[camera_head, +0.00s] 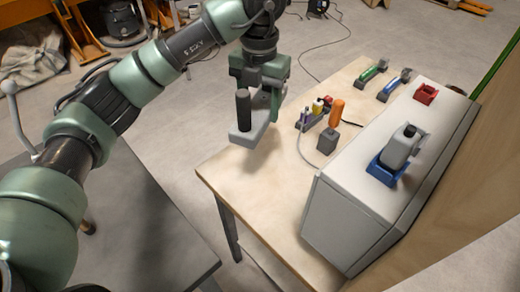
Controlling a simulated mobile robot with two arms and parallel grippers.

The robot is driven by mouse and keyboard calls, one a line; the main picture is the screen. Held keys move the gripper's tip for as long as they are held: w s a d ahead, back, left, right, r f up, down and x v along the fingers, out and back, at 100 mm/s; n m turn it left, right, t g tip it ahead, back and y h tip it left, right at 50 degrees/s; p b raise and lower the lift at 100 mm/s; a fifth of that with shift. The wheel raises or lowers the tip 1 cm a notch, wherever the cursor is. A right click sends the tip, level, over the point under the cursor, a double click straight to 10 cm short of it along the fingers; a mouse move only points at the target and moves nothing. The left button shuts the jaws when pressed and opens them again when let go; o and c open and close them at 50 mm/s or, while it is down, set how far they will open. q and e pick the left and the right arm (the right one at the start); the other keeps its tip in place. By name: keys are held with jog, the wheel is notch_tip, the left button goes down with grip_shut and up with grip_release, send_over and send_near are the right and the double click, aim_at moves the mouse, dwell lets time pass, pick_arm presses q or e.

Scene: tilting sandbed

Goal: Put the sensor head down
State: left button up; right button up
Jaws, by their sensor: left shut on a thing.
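My left gripper (272,101) comes in from the upper left and is shut on a light-grey piece with a dark upright cylinder (244,110), which looks like the sensor head. The gripper's fingers partly hide it. It is over the left part of the wooden table (228,172), with a shadow below it; I cannot tell whether its underside touches the table. My right gripper is not in view.
A large light-grey box (345,220) stands on the table's right. On it are a blue cradle (378,172) holding a grey device (400,148) and a red cradle (426,93). Several coloured tools and an orange-handled tool (336,113) stand behind. The table's front left is clear.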

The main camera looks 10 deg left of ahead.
pick_arm(q)
jog(key=f, duration=0.1)
jog(key=s+f, duration=0.1)
jog(key=f, duration=0.2)
jog(key=shift+s+f, duration=0.25)
jog(key=shift+s, duration=0.05)
jog(key=p, duration=0.2)
send_over(258, 167)
notch_tip(258, 167, down, 8)
jog(key=shift+s+f, duration=0.1)
jog(key=shift+f, duration=0.8)
notch_tip(258, 167, down, 3)
jog(key=shift+f, duration=0.2)
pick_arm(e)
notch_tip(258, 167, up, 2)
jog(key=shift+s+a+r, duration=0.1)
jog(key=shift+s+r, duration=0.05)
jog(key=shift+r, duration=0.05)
pick_arm(q)
jog(key=shift+f, duration=0.2)
jog(key=o, duration=1.7)
jog(key=shift+c, duration=0.2)
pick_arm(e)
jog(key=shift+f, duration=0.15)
